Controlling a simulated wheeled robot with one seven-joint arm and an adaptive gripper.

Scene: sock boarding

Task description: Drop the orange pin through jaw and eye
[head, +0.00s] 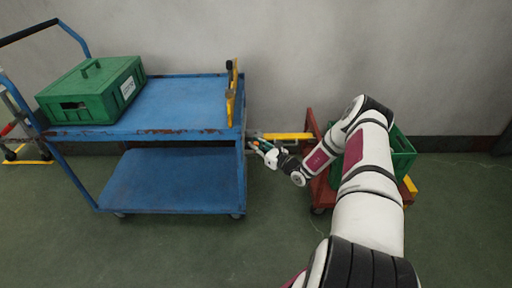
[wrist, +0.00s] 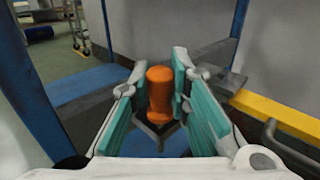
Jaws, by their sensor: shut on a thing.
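The orange pin (wrist: 159,92) stands roughly upright between the teal pads of my gripper (wrist: 158,95) in the wrist view. My gripper is shut on it. Grey metal (wrist: 155,134) shows just beneath the pin's lower end; I cannot tell whether the tip is in a hole. The yellow drawbar (wrist: 275,115) comes in from the right, with a grey end piece (wrist: 228,82) behind the right finger. The jaw and eye cannot be clearly told apart, as the fingers hide much of them. In the head view my gripper (head: 262,149) is at the blue cart's right end, by the yellow drawbar (head: 287,136).
The blue cart (head: 170,180) stands left, with a green box (head: 93,92) on its top and a yellow upright piece (head: 231,100) at its right edge. A red trolley (head: 311,125) carrying a green crate (head: 403,150) stands right, partly behind my arm. Floor in front is clear.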

